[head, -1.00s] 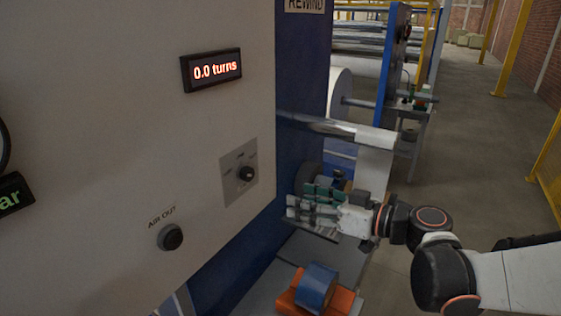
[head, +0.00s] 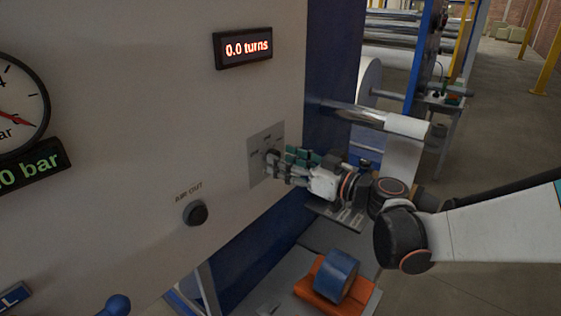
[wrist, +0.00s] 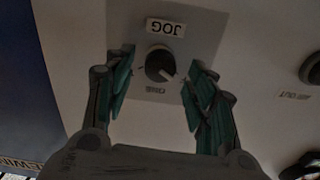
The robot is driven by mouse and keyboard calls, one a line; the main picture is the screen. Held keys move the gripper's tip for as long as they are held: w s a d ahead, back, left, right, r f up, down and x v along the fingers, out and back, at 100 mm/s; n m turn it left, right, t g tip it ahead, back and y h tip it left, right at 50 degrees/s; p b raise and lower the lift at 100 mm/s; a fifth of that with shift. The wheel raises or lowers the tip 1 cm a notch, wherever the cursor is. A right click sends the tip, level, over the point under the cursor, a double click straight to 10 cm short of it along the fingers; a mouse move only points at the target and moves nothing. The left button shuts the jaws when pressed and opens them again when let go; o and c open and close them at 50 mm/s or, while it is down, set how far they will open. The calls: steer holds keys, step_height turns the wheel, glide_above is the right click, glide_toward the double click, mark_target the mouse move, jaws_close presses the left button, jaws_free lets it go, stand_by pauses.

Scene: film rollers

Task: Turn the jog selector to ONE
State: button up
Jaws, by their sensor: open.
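The jog selector (wrist: 160,65) is a round dark knob on a grey plate (wrist: 195,20). In the wrist view it appears upside down below the JOG label (wrist: 166,27), with a pale pointer mark towards the lower right. Smaller lettering below the knob is too blurred to read. My gripper (wrist: 160,83) is open, with a green-padded finger on each side of the knob and gaps between. In the head view my gripper (head: 280,166) is at the plate (head: 258,170), and its fingers partly hide the knob.
The AIR OUT button (head: 195,213) is on the same panel, left of and below the selector. A roller (head: 385,120) sticks out to the right. A blue roll (head: 337,275) on an orange block lies below.

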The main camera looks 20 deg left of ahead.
steer(key=shift+x, duration=0.95)
steer(key=c, duration=1.1)
steer(key=shift+o, duration=0.2)
steer(key=shift+m, duration=0.3)
steer(key=m+b, duration=0.1)
steer(key=m, duration=1)
